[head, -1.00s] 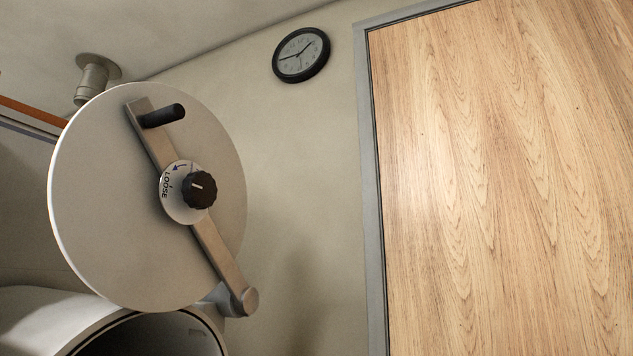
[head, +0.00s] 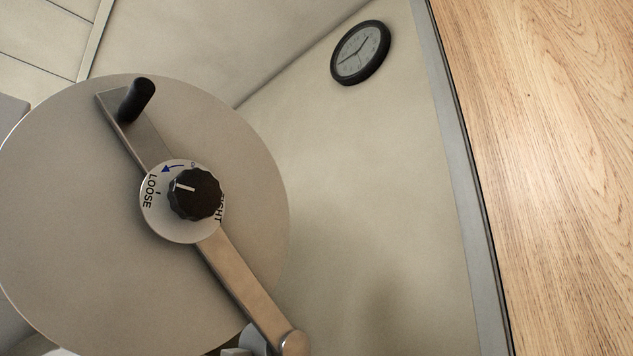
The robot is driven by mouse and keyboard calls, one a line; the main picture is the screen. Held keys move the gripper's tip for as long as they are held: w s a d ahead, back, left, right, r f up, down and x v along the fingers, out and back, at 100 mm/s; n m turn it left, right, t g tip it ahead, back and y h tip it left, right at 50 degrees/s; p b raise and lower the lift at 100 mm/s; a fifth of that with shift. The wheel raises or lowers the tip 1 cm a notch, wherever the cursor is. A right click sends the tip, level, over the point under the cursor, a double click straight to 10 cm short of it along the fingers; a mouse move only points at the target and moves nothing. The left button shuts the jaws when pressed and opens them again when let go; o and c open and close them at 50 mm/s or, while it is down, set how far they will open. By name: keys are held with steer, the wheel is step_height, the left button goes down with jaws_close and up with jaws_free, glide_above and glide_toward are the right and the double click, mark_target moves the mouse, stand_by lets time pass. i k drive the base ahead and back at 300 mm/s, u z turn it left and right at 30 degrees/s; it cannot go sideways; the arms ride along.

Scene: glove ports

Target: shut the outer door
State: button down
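The outer door (head: 80,230) is a round pale disc at the left of the head view, standing open and raised. A metal bar (head: 235,270) crosses its face, from a black handle (head: 137,100) at the upper left to a hinge end (head: 293,343) at the lower right. A black knob (head: 194,193) with a white line sits at the middle, on a white dial marked LOOSE and, partly hidden, TIGHT. The port mouth is out of view below; only a pale bit shows at the bottom edge. My gripper is not in view.
A wall with a round black-rimmed clock (head: 360,52) stands behind the door. A wooden door (head: 550,150) in a grey frame (head: 465,190) fills the right side.

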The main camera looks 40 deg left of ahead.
mark_target(124, 106)
steer(key=u, duration=0.45)
steer(key=i, duration=1)
steer(key=u, duration=0.65)
